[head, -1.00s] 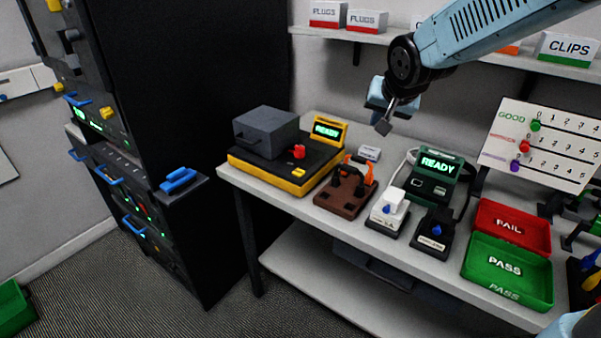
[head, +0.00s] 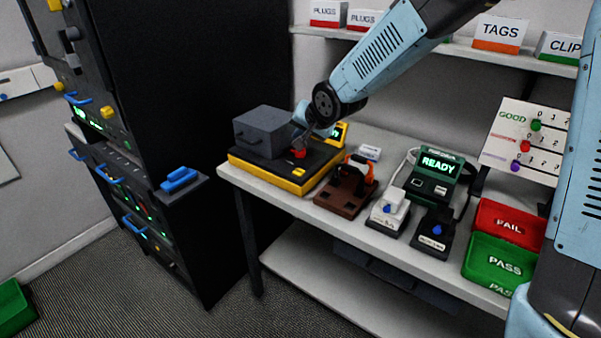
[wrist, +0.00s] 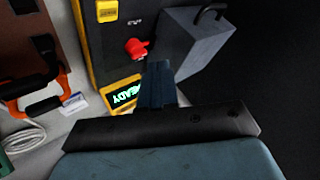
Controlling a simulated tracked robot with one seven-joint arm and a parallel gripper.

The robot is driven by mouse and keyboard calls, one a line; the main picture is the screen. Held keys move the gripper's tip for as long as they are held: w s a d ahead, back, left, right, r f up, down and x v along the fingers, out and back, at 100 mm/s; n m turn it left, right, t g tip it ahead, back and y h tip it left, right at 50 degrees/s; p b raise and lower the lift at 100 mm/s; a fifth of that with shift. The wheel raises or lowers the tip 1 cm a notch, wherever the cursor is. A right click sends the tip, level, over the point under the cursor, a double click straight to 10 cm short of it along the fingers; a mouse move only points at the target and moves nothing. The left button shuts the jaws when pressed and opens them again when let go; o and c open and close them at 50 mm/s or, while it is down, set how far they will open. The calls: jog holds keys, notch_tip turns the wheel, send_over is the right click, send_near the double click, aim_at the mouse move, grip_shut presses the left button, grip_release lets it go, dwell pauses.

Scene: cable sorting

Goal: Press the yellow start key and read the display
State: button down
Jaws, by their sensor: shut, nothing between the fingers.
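The yellow start key (head: 299,171) is a small square on the front part of the black and yellow machine (head: 265,178). In the wrist view the key (wrist: 107,10) is at the top edge, unpressed as far as I can tell. The machine's yellow-framed display (head: 341,131) is partly hidden behind my gripper. In the wrist view the display (wrist: 122,94) shows green letters, "READY", partly cut off. My gripper (wrist: 158,66) is shut and empty. It hangs over the back of the machine, between the display and the grey box, apart from the key.
A red knob (wrist: 136,47) stands between my gripper and the key. A grey handled box (head: 266,132) sits on the machine's left. A brown base with an orange-handled tool (head: 352,186) is to the right. A green tester (head: 437,172) also reads "READY".

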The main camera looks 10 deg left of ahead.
aim_at(301, 173)
jog(key=shift+f, duration=0.1)
jog(key=shift+f, duration=4.3)
jog(key=shift+f, duration=0.35)
jog(key=shift+f, duration=0.35)
jog(key=shift+r, duration=0.8)
jog(key=shift+w+r, duration=0.1)
jog(key=shift+r, duration=2.4)
